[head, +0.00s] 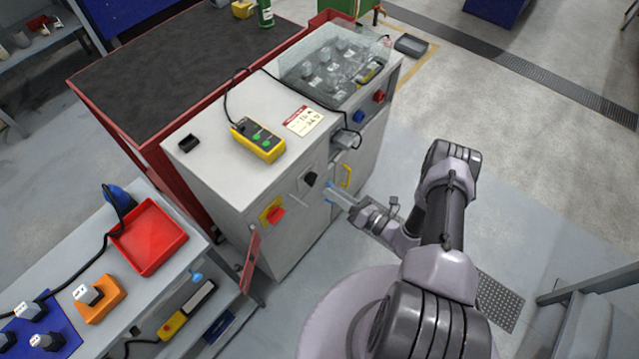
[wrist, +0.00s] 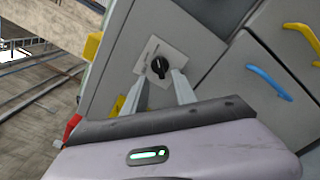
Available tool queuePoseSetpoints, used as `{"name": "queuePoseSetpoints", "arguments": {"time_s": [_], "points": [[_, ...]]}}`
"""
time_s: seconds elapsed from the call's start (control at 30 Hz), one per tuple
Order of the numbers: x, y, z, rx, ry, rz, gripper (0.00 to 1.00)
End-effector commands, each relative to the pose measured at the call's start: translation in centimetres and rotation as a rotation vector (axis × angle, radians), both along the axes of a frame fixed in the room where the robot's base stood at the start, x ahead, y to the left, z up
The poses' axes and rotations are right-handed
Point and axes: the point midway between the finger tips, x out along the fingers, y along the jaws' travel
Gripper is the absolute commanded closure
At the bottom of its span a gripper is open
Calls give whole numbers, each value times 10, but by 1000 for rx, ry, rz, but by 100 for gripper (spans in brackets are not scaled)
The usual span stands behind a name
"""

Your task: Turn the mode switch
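The mode switch (head: 311,179) is a black rotary knob on a pale plate on the front of the grey cabinet (head: 240,190). In the wrist view the knob (wrist: 158,67) shows between and just beyond my fingertips, its pointer tilted. My gripper (head: 338,196) is in front of the cabinet, to the right of and slightly below the knob in the head view. In the wrist view my gripper (wrist: 161,82) has its two fingers apart with nothing between them. I cannot tell the exact gap from the fingertips to the panel.
A red knob on a yellow plate (head: 272,213) is left of the switch. A yellow handle (head: 346,176) and a blue handle (wrist: 268,82) are to its right. A yellow pendant (head: 257,140) lies on the cabinet top. A red tray (head: 148,237) stands at left.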

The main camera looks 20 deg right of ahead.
Motion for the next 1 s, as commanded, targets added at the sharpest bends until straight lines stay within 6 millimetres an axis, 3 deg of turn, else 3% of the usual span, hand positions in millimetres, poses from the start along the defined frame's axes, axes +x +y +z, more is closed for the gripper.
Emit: {"name": "queuePoseSetpoints", "arguments": {"time_s": [0.1, 0.23, 0.6, 0.63, 0.8, 1.0], "points": [[23, 19, -2, 0, 0, 6, 67], [41, 31, -1, 0, 1, 4, 67], [49, 36, 0, 1, 1, 1, 67], [49, 36, 0, 1, 1, 1, 69], [49, 36, 0, 1, 1, 1, 100], [49, 36, 0, 0, 0, 1, 100]]}}
